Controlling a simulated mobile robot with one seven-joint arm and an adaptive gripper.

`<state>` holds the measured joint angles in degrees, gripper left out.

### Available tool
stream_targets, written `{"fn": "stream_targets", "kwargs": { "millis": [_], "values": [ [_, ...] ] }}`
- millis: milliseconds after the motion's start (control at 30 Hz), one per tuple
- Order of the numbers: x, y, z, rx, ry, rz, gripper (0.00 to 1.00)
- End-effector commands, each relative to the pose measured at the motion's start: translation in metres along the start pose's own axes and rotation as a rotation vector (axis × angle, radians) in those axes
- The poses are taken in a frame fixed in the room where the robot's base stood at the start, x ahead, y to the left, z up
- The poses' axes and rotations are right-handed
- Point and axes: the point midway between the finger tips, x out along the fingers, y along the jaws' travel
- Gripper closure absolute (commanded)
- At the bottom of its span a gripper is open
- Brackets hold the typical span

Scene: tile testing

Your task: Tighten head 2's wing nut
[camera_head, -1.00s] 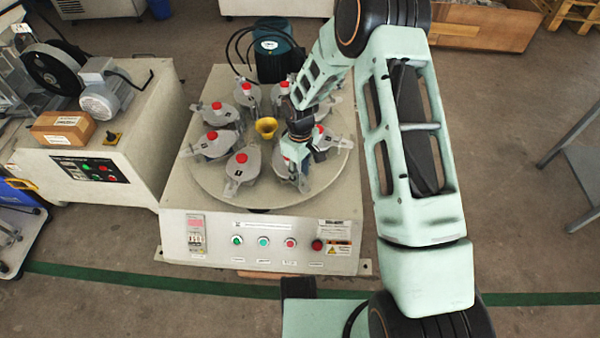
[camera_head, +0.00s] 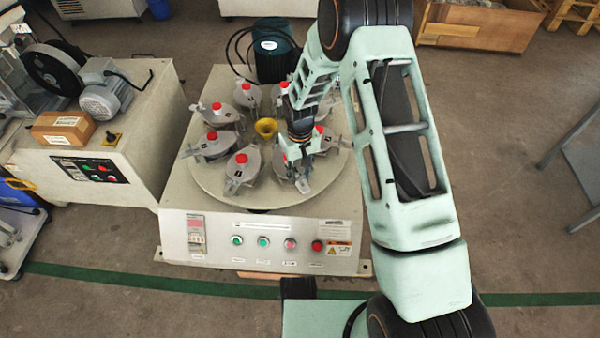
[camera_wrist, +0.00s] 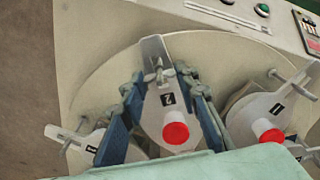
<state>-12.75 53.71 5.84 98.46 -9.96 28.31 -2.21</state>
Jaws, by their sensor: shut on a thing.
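A grey head with a red knob and a black label that looks like a 2 (camera_wrist: 176,134) is in the middle of the wrist view. Its wing nut (camera_wrist: 158,70) sits at the outer end of the head, on a bolt by an upright bracket. My gripper (camera_wrist: 161,80) has its blue-padded fingers on either side of that end and is shut on the wing nut. The exact contact is hard to see. In the head view my gripper (camera_head: 303,160) is over the front-right part of the turntable (camera_head: 222,190) and hides most of this head.
A neighbouring head (camera_wrist: 262,112) is close on the right in the wrist view, and another (camera_wrist: 88,145) is on the left. A yellow funnel (camera_head: 266,127) stands at the turntable's centre. The control panel (camera_head: 270,240) with buttons is in front.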

Motion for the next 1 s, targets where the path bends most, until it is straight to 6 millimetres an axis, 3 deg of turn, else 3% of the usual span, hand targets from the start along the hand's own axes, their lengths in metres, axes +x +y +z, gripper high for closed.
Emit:
{"fn": "stream_targets", "kwargs": {
  "millis": [267, 300, 433, 767, 1000],
  "values": [
    [0.0, 0.0, 0.0, 0.003, 0.0, 0.0, 0.96],
    [0.0, 0.0, 0.0, 0.003, 0.0, 0.0, 0.68],
    [0.0, 0.0, 0.0, 0.002, 0.0, 0.0, 0.54],
    [-0.003, 0.0, 0.0, 0.001, 0.001, 0.0, 0.54],
    [-0.037, 0.001, -0.002, 0.001, 0.004, 0.001, 0.54]
  ]
}}
